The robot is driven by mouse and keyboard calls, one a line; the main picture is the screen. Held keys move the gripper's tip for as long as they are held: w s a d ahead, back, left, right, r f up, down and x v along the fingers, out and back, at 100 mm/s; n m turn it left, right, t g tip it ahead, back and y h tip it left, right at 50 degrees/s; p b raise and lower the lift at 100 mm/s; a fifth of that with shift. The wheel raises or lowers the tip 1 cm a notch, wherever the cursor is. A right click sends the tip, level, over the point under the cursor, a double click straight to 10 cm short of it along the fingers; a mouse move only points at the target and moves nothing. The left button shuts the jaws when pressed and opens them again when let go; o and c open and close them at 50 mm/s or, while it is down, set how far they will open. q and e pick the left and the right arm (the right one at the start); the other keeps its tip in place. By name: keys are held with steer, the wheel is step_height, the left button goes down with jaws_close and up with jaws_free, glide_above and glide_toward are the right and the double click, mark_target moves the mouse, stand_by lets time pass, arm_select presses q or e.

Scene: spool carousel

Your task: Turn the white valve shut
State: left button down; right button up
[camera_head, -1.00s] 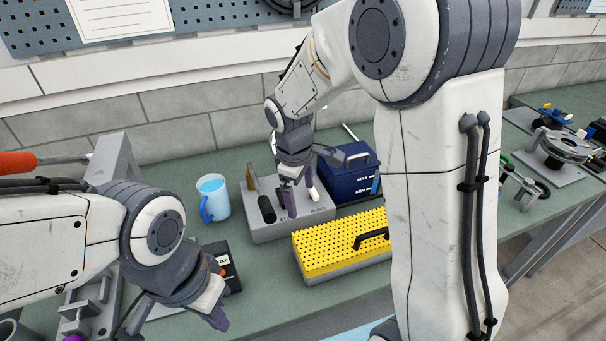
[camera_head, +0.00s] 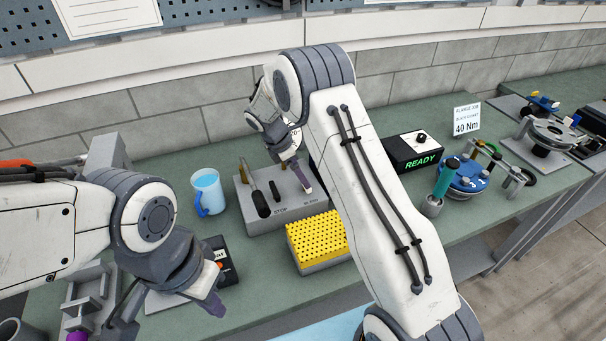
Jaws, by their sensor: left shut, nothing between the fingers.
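I cannot make out a white valve in this view; my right arm covers part of the bench. My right gripper (camera_head: 303,178) points down over the right end of a grey block (camera_head: 268,222) that holds dark-handled upright tools. Whether its fingers are open or touching anything is unclear. My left gripper (camera_head: 213,302) is shut and empty at the lower left, beside a small black box (camera_head: 228,272) and low over the bench.
A blue mug (camera_head: 207,193) stands left of the grey block. A yellow perforated rack (camera_head: 316,240) lies in front of it, partly behind my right arm. A black READY box (camera_head: 414,152), a teal-handled tool (camera_head: 444,180) and a blue flange (camera_head: 468,178) stand to the right.

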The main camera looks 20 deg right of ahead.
steer(key=shift+p+x, duration=0.35)
steer(key=shift+x, duration=1.4)
steer(key=c, duration=1)
